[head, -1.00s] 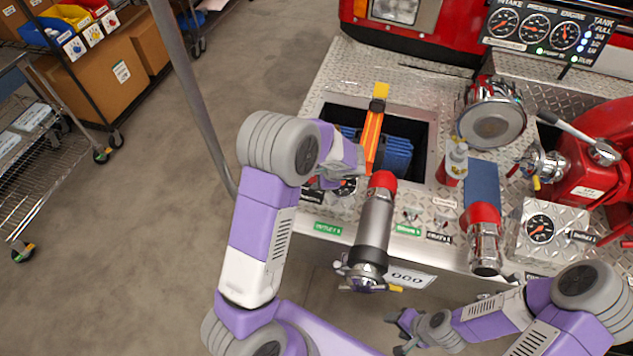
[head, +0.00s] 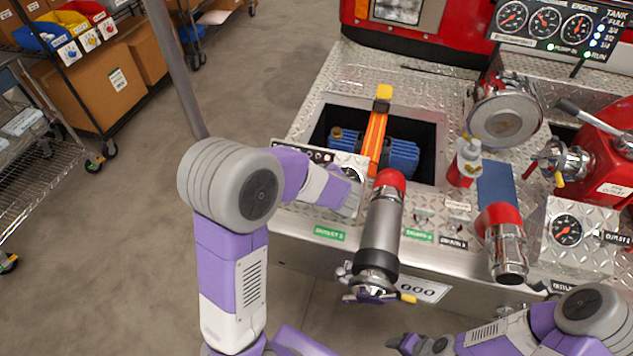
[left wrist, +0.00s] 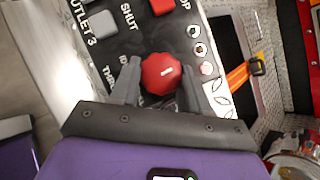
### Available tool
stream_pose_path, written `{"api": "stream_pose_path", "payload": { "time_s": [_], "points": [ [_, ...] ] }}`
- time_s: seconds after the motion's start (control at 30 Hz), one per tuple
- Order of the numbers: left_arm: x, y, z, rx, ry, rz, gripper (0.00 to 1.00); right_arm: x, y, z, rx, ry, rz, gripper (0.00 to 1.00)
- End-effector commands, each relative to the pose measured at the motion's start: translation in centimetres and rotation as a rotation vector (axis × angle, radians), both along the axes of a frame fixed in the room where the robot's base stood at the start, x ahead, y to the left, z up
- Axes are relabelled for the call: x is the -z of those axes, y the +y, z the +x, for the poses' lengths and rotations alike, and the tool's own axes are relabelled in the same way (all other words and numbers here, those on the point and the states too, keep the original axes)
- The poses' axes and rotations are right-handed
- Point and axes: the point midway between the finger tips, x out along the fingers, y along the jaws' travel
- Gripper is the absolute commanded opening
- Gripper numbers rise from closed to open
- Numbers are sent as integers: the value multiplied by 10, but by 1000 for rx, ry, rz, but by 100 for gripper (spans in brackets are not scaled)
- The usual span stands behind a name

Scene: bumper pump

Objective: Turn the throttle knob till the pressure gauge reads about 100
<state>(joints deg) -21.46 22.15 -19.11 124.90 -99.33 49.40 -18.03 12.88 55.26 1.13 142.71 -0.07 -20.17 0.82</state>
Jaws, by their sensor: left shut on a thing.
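The throttle knob (left wrist: 161,73) is red and scalloped, on a dark labelled panel in the left wrist view. My left gripper (left wrist: 160,82) is shut on it, one grey finger on each side. In the head view my left gripper (head: 350,200) is at the control panel (head: 318,155) beside the open well, and its wrist hides the knob. The pressure gauge (head: 545,22) is the middle dial on the black panel at top right; its needle shows, but the figures are too small to read. My right gripper (head: 405,343) is low in the head view, away from the panel.
A silver nozzle with a red tip (head: 384,225) stands just right of my left gripper. Behind it are an orange-strapped blue unit (head: 402,155) in the well and a red-and-white bottle (head: 466,165). A grey pole (head: 178,70) rises at left.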

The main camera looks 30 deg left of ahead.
Motion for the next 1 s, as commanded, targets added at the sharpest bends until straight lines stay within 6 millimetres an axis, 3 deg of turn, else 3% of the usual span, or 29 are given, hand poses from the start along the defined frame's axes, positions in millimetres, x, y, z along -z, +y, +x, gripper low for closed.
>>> {"api": "stream_pose_path", "payload": {
  "time_s": [0.23,0.8,0.83,1.0],
  "points": [
    [-1,1,0,79,6,50,15,12,0,0,0,0,0,56],
    [-2,1,0,107,10,66,15,14,0,0,0,0,0,56],
    [-2,1,0,107,10,66,47,14,0,0,0,0,0,56],
    [-2,1,0,107,11,65,71,15,0,0,0,0,0,56]
  ]
}}
